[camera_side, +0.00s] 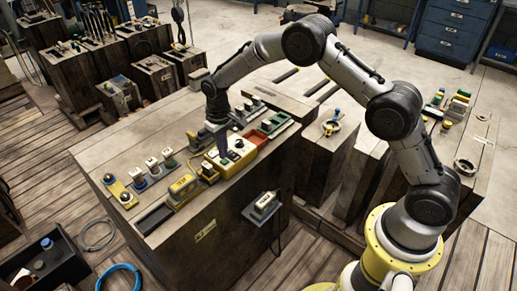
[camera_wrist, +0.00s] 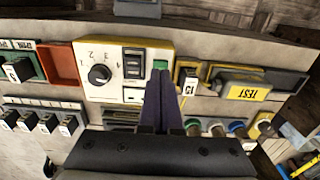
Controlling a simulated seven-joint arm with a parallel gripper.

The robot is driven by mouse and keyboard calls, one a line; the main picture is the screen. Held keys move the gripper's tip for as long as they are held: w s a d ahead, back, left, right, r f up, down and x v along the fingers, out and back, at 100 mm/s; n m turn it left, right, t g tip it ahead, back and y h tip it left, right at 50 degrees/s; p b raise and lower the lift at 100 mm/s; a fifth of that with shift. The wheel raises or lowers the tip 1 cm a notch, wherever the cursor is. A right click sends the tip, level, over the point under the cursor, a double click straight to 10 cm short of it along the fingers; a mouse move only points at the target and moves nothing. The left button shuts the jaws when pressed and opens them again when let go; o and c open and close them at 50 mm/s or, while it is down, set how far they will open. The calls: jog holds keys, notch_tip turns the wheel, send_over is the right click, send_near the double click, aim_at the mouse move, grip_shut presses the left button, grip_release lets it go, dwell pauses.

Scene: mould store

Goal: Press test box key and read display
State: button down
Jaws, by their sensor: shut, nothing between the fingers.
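The test box (camera_side: 240,147) is a cream panel with a yellow edge on the wooden bench. In the wrist view the test box (camera_wrist: 98,50) shows a black rotary knob (camera_wrist: 99,74) with numbers around it, a dark display-like window (camera_wrist: 133,62) and a green key (camera_wrist: 160,65). I cannot make out a reading. My gripper (camera_wrist: 160,78) has its dark purple fingers together, with nothing between them. The tips lie over the box right by the green key, partly covering it; I cannot tell if they touch. In the side view my gripper (camera_side: 223,152) points down at the box.
A red tray (camera_wrist: 61,64) lies left of the box in the wrist view. A yellow block marked TEST (camera_wrist: 242,90) lies to the right. Switches (camera_wrist: 40,122) and coloured connectors (camera_wrist: 215,128) line the near side. A grey device (camera_side: 264,204) hangs on the bench front.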

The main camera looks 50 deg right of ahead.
jog(key=shift+f, duration=0.9)
dwell(0.4)
jog(key=shift+r, duration=3.55)
